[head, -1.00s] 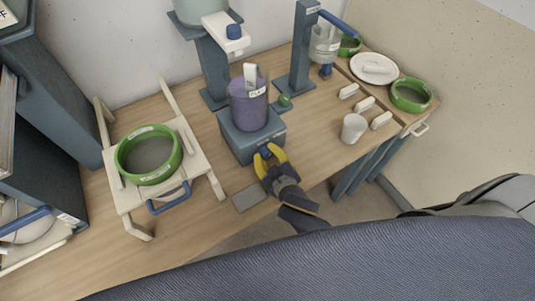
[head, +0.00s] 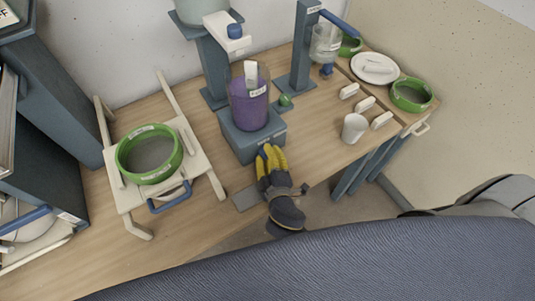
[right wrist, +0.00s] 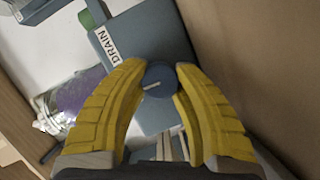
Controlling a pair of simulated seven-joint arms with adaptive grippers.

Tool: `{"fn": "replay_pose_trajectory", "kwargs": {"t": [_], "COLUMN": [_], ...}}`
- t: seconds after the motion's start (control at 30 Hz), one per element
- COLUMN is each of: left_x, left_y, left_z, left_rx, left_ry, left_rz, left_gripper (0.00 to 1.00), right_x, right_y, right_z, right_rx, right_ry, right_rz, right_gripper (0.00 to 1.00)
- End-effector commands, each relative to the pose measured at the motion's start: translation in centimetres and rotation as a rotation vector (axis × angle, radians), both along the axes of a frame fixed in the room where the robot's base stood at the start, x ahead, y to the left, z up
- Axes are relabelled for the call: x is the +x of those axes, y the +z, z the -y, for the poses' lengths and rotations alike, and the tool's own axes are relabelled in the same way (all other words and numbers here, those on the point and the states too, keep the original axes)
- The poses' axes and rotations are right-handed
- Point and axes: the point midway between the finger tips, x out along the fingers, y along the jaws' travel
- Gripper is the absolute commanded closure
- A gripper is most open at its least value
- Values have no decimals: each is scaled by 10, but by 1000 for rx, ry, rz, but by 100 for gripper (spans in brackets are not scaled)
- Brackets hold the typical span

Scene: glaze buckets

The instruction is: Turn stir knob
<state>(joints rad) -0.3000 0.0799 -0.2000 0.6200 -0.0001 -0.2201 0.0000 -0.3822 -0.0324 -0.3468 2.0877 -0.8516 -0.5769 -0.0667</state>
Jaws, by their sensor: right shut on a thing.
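The stir knob (right wrist: 159,78) is a round blue dial with a pale line, on the front of a blue-grey base block (head: 240,147). My right gripper (head: 265,153) has its yellow fingers shut on the knob; the right wrist view shows one finger on each side of it. In the head view the fingers mostly hide the knob. A clear vessel with purple glaze (head: 249,108) stands upright on the block, and a pale labelled piece (head: 251,74) shows at its top. My left gripper is out of view.
A green knob (head: 285,100) sits beside the block. A green-rimmed sieve (head: 150,153) rests on a white rack at left. A white cup (head: 354,127), white bars and a plate (head: 374,68) stand at right. A grey plate (head: 246,198) lies near the front edge.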

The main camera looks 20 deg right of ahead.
Motion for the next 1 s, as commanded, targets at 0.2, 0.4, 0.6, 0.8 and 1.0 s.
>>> {"fn": "replay_pose_trajectory", "kwargs": {"t": [0.2, 0.4, 0.6, 0.8, 1.0], "left_x": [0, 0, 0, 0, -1], "left_y": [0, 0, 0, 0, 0], "left_z": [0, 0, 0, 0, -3], "left_rx": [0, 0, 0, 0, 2], "left_ry": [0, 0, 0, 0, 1], "left_rz": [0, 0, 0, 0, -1], "left_gripper": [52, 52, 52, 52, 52], "right_x": [-1, -1, -1, 0, 0], "right_y": [-4, -4, -3, -2, -1], "right_z": [2, 2, 2, 1, 0], "right_rx": [-13, -13, -12, -9, -5], "right_ry": [-4, -4, -3, -2, -1], "right_rz": [-6, -6, -4, -1, -1], "right_gripper": [100, 100, 55, 41, 41]}}
